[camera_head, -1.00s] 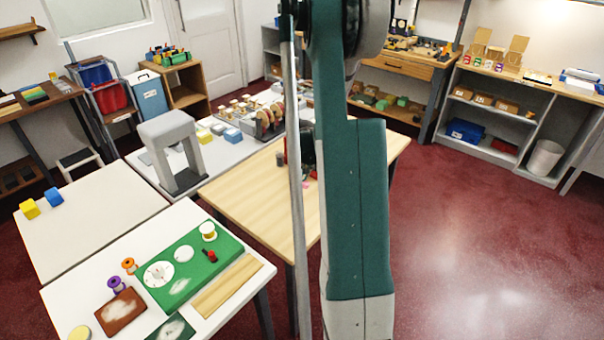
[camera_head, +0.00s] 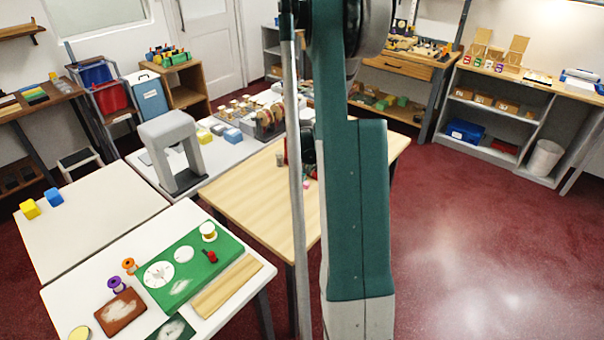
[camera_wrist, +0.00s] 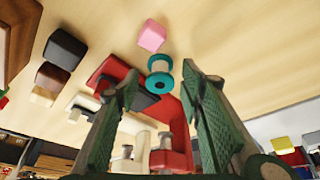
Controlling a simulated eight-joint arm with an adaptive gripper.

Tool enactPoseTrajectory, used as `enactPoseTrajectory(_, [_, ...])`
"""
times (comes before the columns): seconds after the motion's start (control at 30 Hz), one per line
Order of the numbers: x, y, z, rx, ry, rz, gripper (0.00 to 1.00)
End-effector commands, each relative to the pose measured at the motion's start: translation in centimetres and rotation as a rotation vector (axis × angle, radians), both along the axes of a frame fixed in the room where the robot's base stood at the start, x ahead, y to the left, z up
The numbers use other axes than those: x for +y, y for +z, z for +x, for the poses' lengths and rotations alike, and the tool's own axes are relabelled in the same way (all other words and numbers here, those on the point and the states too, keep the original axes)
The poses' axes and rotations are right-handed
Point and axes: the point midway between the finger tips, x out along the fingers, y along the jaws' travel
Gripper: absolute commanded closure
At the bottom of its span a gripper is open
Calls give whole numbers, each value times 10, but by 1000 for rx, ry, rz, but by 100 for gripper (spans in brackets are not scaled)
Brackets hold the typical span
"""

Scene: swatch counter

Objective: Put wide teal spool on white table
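A teal spool (camera_wrist: 159,76) shows in the wrist view on the pale wooden table, between and just beyond the fingertips of my gripper (camera_wrist: 159,72). The gripper is open, with a gap on either side of the spool. In the head view my arm hides the spool and most of the gripper. White table tops show at the left: one with a green board at the front (camera_head: 75,295), one with yellow and blue blocks (camera_head: 100,215), and one under a grey press (camera_head: 222,158). I cannot tell which is meant.
A pink block (camera_wrist: 152,36) lies near the spool.

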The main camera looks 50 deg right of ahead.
Motion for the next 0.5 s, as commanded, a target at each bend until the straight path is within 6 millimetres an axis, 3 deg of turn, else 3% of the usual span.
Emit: enactPoseTrajectory(0.5, [15,51,-15,0,0,0,62])
